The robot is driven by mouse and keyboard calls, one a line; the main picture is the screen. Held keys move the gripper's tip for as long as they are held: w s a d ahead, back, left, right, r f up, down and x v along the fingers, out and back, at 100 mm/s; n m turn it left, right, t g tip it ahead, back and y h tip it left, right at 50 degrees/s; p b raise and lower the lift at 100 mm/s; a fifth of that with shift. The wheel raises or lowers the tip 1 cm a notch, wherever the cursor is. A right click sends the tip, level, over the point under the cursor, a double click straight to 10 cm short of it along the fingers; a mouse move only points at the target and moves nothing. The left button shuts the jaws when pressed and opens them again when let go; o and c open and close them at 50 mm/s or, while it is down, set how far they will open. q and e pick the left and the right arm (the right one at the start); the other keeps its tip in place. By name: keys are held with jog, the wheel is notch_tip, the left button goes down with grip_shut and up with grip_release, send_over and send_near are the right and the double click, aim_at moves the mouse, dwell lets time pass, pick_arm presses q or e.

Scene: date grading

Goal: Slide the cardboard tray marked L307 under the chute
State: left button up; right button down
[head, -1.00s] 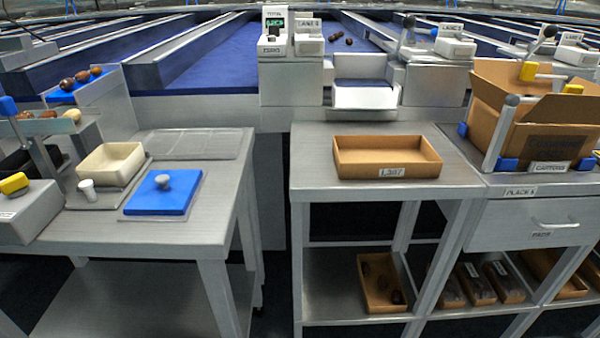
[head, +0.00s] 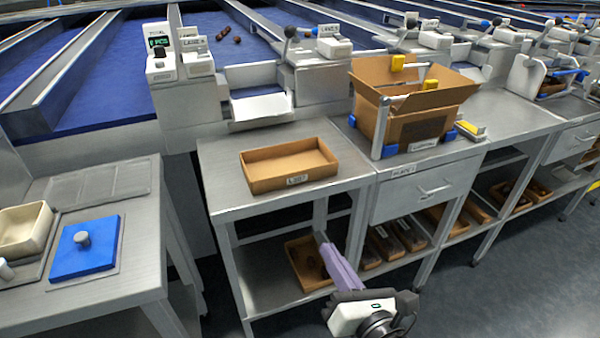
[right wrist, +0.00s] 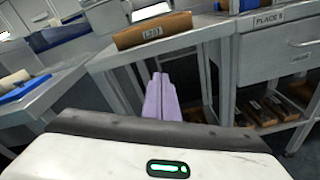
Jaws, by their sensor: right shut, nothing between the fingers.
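The open cardboard tray (head: 262,180) with the L307 label lies empty on the metal table (head: 228,200), in front of the white chute (head: 262,108) and apart from it. In the right wrist view the tray's labelled front (right wrist: 185,28) is near the top, with the chute (right wrist: 150,12) behind it. My right gripper (head: 322,240) has lilac fingers pressed together, empty. It is in front of the table, below the tray and not touching it. Its fingers also show in the right wrist view (right wrist: 160,78). My left gripper is not in view.
A large cardboard carton (head: 415,125) stands right of the tray, above a drawer (head: 425,192). A lower-shelf tray (head: 305,272) is partly hidden behind my right fingers. A blue lidded plate (head: 88,255) lies on the left table. Bare tabletop surrounds the labelled tray.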

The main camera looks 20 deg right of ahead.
notch_tip(320, 180, up, 4)
jog(key=r+n+t, duration=0.1)
jog(key=n, duration=0.3)
jog(key=n+p, duration=0.1)
jog(key=p, duration=0.1)
send_near(295, 179)
jog(key=w, duration=0.6)
jog(key=shift+w+a+f, duration=0.1)
jog(key=shift+w+f, duration=0.05)
jog(key=shift+w, duration=0.05)
